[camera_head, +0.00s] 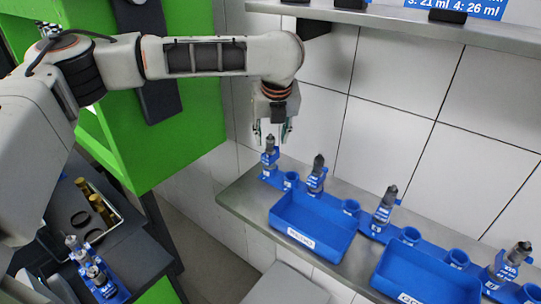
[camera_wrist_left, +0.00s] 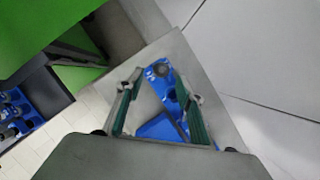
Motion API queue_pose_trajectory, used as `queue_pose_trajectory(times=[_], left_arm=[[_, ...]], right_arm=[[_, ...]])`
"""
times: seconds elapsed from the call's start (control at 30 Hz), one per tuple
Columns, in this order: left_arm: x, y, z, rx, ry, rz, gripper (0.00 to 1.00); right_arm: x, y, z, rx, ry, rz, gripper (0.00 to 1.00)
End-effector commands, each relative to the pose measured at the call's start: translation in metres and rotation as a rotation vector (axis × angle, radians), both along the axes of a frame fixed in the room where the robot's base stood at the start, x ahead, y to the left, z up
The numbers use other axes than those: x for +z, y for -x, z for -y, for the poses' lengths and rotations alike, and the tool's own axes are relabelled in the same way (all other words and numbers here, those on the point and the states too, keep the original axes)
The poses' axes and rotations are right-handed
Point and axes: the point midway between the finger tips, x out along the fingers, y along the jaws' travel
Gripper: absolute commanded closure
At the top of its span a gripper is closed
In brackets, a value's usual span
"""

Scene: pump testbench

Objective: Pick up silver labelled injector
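Several grey-and-blue injectors stand upright in blue holders on a steel shelf. The leftmost injector (camera_head: 269,157) is under my left gripper (camera_head: 271,133). Others are a second injector (camera_head: 316,175), a third injector (camera_head: 386,207) and one at the far right (camera_head: 512,258). Their small labels are too small to read, so I cannot tell which one is silver labelled. My left gripper is open and points down, its fingertips around or just above the leftmost injector's top. In the left wrist view the fingers (camera_wrist_left: 157,88) are apart, with the round injector top (camera_wrist_left: 160,69) between them. My right gripper is not in view.
Two blue trays, one left (camera_head: 311,243) and one right (camera_head: 425,283), sit at the front of the steel shelf (camera_head: 240,196). A tiled wall (camera_head: 400,135) stands behind, with an upper shelf (camera_head: 390,22) overhead. At lower left, more injectors (camera_head: 96,270) stand on a dark bench.

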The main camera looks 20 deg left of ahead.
Motion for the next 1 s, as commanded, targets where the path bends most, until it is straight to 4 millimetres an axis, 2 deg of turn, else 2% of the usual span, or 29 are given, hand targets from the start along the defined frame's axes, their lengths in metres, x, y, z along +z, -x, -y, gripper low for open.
queue_pose_trajectory(times=[0.07, 0.13, 0.27, 0.57, 0.7, 1.0], left_arm=[[0.0, -0.013, -0.007, 0.004, -0.001, 0.0, 0.63], [-0.013, -0.015, -0.007, 0.001, -0.001, -0.003, 0.63], [-0.025, -0.019, -0.009, -0.001, -0.001, -0.001, 0.63], [-0.028, -0.021, -0.01, -0.001, -0.001, 0.001, 0.63], [-0.028, -0.021, -0.01, -0.001, -0.001, 0.001, 0.99], [-0.027, -0.021, -0.01, -0.001, -0.001, 0.002, 1.0]], right_arm=[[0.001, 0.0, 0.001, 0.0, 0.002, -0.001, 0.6], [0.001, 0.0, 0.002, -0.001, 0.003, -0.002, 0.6], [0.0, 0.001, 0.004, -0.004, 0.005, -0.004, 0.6], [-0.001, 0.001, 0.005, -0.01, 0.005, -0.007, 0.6], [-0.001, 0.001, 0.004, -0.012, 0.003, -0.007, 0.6], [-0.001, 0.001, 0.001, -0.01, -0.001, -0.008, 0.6]])
